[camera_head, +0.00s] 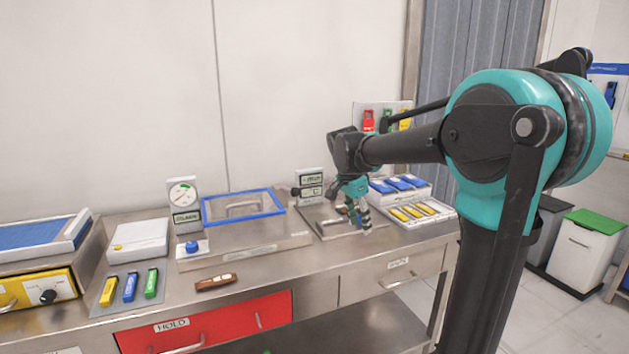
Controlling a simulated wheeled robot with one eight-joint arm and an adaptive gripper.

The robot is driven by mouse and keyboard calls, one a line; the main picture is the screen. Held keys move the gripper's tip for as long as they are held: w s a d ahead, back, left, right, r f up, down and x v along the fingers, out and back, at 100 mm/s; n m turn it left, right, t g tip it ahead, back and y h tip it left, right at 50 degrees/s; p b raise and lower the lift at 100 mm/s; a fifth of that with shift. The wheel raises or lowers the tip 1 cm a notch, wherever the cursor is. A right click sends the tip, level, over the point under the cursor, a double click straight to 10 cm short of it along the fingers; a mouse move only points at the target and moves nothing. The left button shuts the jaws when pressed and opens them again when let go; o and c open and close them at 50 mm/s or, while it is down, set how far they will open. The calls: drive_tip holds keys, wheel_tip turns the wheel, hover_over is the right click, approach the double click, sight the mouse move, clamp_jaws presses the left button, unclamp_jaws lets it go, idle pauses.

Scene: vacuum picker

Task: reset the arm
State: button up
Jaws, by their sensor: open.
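My arm reaches from the right side of the picture toward the bench. My gripper (360,220) points down at its end, over the steel plate (330,222) on the right part of the steel bench (265,268). It is small in view and looks open, with nothing plainly held between its fingers. I cannot tell whether the fingertips touch the plate. The wrist hides part of the bench behind it.
Close right of the gripper are trays of blue packs (397,184) and yellow packs (411,213). Left are a blue-framed panel (243,206), a gauge (183,196), a brown-handled tool (216,282) and colored tools (130,287). A red HOLD drawer (210,325) is below. Bins (587,250) stand right.

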drive_tip(key=s+d+f+n+t+y, duration=0.1)
drive_tip(key=s+d+f+n, duration=0.2)
drive_tip(key=s+f+n, duration=0.3)
drive_tip(key=s+d+f+n+t+y, duration=0.1)
drive_tip(key=s+d+f+n, duration=0.2)
drive_tip(key=s+f, duration=1.1)
drive_tip(key=s+n, duration=0.2)
drive_tip(key=n, duration=0.1)
drive_tip(key=shift+s+n+t+y, duration=0.15)
drive_tip(key=shift+n+t+y, duration=0.15)
drive_tip(key=shift+t, duration=0.1)
drive_tip(key=shift+r, duration=0.1)
